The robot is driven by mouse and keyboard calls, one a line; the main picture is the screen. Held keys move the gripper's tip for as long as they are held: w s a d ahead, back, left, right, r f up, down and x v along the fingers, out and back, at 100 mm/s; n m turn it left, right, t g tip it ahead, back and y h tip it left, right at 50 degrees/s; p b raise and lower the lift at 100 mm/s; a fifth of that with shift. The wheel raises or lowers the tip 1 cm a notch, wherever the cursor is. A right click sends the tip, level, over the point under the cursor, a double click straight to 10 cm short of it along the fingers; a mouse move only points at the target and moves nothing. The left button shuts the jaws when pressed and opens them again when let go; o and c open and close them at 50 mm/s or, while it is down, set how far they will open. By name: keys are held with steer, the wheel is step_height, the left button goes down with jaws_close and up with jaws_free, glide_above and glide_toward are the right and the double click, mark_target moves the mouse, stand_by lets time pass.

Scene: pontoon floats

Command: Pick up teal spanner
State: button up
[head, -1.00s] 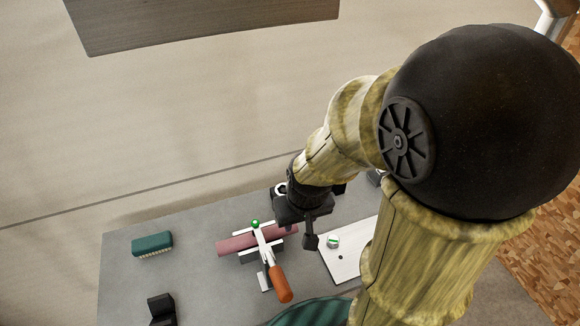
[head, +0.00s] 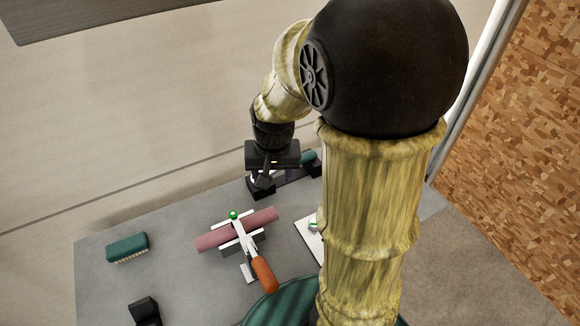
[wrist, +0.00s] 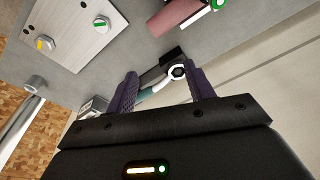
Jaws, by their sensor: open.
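The teal spanner (wrist: 147,95) has a teal handle and a pale ring end. In the wrist view it lies across the space between the two purple fingers of my gripper (wrist: 165,80). The fingers stand apart, and I cannot tell whether either touches it. In the head view part of its teal handle (head: 308,158) shows just right of my gripper (head: 272,180), at the table's far edge. The rest is hidden behind my gripper. The spanner seems to rest on dark blocks (head: 313,169).
A clamp with an orange handle (head: 263,274) holds a maroon bar (head: 212,240) on the grey table (head: 180,270). A teal brush (head: 127,247) lies at left, with a black block (head: 144,310) in front. A pale panel with knobs (wrist: 70,30) is near the gripper.

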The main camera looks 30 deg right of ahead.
steer(key=w+d+r+m+b, duration=0.1)
steer(key=w+d+m+b, duration=0.1)
steer(key=w+d+m, duration=0.5)
step_height(320, 180, up, 4)
steer(key=f+m+g+b, duration=0.1)
steer(key=m+g+b, duration=0.1)
steer(key=m, duration=0.4)
glide_above(306, 156)
steer(key=a, duration=0.3)
steer(key=shift+w+a+r, duration=0.1)
steer(key=shift+a+r, duration=0.1)
steer(key=shift+r, duration=0.1)
step_height(306, 156, down, 12)
steer(key=shift+f+p, duration=0.2)
steer(key=shift+p, duration=0.7)
steer(key=f, duration=0.1)
steer(key=f+p, duration=0.1)
steer(key=f, duration=0.1)
steer(key=f+p, duration=0.1)
steer(key=f, duration=0.1)
steer(key=shift+w+a, duration=0.15)
steer(key=shift+a, duration=0.1)
